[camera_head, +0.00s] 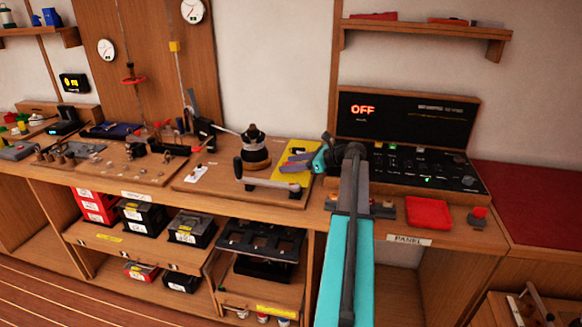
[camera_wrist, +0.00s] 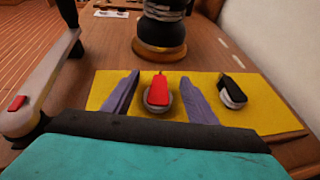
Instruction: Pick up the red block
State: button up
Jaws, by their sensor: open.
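In the wrist view a red tapered piece (camera_wrist: 159,90) stands on a round metal base on a yellow mat (camera_wrist: 110,82). It lies between the two purple fingers of my gripper (camera_wrist: 162,82), which are open with a gap on each side. I cannot tell if this piece is the red block. In the head view my gripper (camera_head: 291,162) is over the yellow mat (camera_head: 299,149), and the red piece is not clear there. Another small red block (camera_head: 480,212) sits on a dark stand at the right of the bench, away from my gripper.
A black-topped piece (camera_wrist: 232,91) stands on the mat right of the fingers. A dark coiled post (camera_wrist: 160,30) rises behind it, and a pale lever (camera_wrist: 42,85) is at left. A black panel (camera_head: 410,150) and a red tray (camera_head: 428,211) are right of my arm.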

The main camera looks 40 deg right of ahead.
jog(key=c, duration=1.2)
jog(key=shift+o, duration=0.2)
notch_tip(320, 180, up, 10)
jog(key=shift+b, duration=0.3)
